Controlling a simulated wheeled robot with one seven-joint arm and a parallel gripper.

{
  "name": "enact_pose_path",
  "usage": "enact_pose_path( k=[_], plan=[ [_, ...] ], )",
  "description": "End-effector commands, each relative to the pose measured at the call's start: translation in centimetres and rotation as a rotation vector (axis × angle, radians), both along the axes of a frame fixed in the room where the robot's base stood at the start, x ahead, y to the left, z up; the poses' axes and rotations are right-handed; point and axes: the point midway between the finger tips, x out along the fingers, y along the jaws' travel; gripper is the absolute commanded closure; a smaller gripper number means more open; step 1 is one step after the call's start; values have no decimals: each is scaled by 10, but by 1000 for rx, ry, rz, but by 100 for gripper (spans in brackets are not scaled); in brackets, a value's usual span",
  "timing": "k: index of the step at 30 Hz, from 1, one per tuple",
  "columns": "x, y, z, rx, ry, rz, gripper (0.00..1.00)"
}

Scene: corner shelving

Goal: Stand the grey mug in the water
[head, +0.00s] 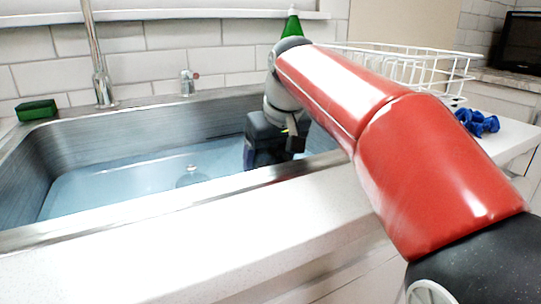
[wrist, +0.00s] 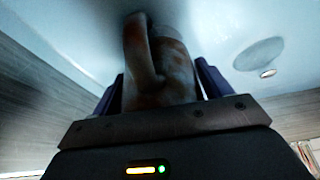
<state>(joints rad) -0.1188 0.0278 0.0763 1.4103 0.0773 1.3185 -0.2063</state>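The grey mug (wrist: 168,62), with brownish patches, shows in the wrist view, its handle (wrist: 140,52) facing the camera. My gripper (wrist: 160,82) has one dark finger on each side of it and looks shut on it. In the head view my gripper (head: 262,158) points down inside the right part of the sink, low at the water. The mug cannot be made out there, hidden by my gripper and the sink's front rim. The water (head: 125,188) is a pale blue layer over the sink bottom. Whether the mug touches the bottom is unclear.
The metal sink (head: 160,133) has walls on all sides close to my gripper. A drain (head: 190,178) lies left of it. A green sponge (head: 37,110), tap (head: 101,85) and green bottle (head: 293,25) stand behind. A white rack (head: 425,66) and blue object (head: 478,122) are right.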

Motion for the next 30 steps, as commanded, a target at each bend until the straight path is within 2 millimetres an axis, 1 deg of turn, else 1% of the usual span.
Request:
enact_pose_path(
  k=[1, 3, 10, 14, 17, 24, 27, 30],
  plan=[
    [0, 0, 0, 0, 0, 0, 16],
    [0, 0, 0, 0, 0, 0, 10],
    [0, 0, 1, 0, 0, 0, 10],
    [-1, -1, 8, 0, -1, 0, 10],
    [-6, -3, 23, 1, -4, 0, 10],
    [-24, -10, 72, 1, -4, 0, 10],
    [-31, -13, 89, 0, -3, 0, 10],
    [-37, -16, 102, 0, -2, 0, 10]
  ],
)
